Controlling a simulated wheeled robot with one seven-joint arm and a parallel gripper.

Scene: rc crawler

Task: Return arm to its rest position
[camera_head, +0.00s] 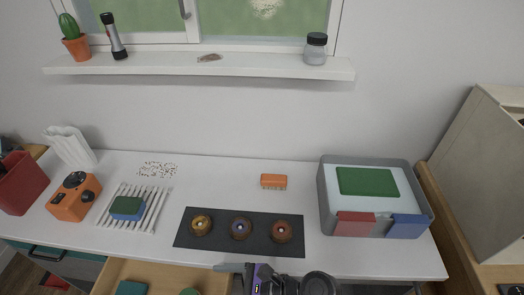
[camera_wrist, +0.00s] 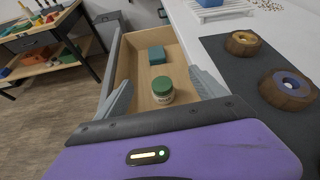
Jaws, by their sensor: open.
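My gripper (camera_wrist: 162,97) is open in the wrist view, its two grey fingers apart with nothing held between them. Beyond and below the fingers is an open wooden drawer (camera_wrist: 127,62), which holds a jar with a green lid (camera_wrist: 162,90) and a teal block (camera_wrist: 157,55). In the head view, the purple wrist part of my arm (camera_head: 262,277) shows at the bottom middle, in front of the counter edge.
On the white counter (camera_head: 340,262) lies a dark mat (camera_head: 188,238) with three round pieces. A grey tray (camera_head: 326,222) stands right, an orange device (camera_head: 72,200) and a white rack (camera_head: 150,218) left. An orange brush (camera_head: 273,181) lies mid-counter. A shelf (camera_head: 260,67) hangs above.

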